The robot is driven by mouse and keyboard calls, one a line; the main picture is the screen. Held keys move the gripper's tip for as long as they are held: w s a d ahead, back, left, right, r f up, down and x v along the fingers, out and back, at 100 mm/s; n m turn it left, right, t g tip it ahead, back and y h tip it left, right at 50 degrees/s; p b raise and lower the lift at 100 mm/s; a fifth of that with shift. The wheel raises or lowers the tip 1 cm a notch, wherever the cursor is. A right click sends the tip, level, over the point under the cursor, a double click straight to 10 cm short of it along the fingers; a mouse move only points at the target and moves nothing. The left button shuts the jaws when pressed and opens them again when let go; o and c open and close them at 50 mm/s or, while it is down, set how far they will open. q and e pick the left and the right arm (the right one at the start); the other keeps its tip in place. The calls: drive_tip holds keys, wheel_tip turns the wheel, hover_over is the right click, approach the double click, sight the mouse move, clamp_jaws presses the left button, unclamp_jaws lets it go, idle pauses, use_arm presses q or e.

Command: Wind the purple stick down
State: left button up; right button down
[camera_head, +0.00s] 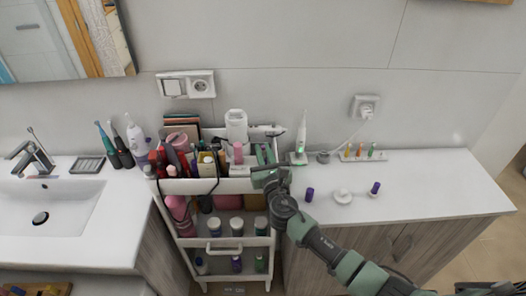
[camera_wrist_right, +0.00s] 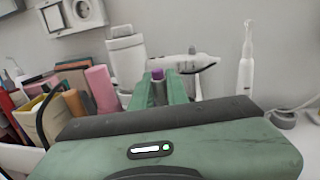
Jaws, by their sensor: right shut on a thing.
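My right gripper (camera_head: 265,158) is over the right end of the cart's top tray. In the right wrist view its green fingers (camera_wrist_right: 162,88) are shut on a slim upright stick with a purple top (camera_wrist_right: 157,74). The purple top shows just above the fingertips, and the fingers hide most of the lower part. In the head view the gripper hides the held stick. Two small purple pieces stand on the white counter to the right: one upright (camera_head: 309,194), one slightly tilted (camera_head: 375,187). My left gripper is not in view.
The white cart (camera_head: 229,186) is crowded with bottles and tubes, with a hair dryer (camera_head: 236,128) behind. A white electric toothbrush (camera_head: 301,140) stands right of the gripper. A small white round item (camera_head: 342,196) lies between the purple pieces. The counter's right part (camera_head: 440,185) is clear.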

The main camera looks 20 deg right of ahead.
idle(0.8)
drive_tip(key=c, duration=1.4)
unclamp_jaws()
drive_tip(key=shift+s, duration=0.4)
drive_tip(key=s, duration=0.2)
drive_tip(key=s+b, duration=0.1)
drive_tip(key=s, duration=0.4)
drive_tip(key=shift+a, duration=0.4)
drive_tip(key=shift+w, duration=0.1)
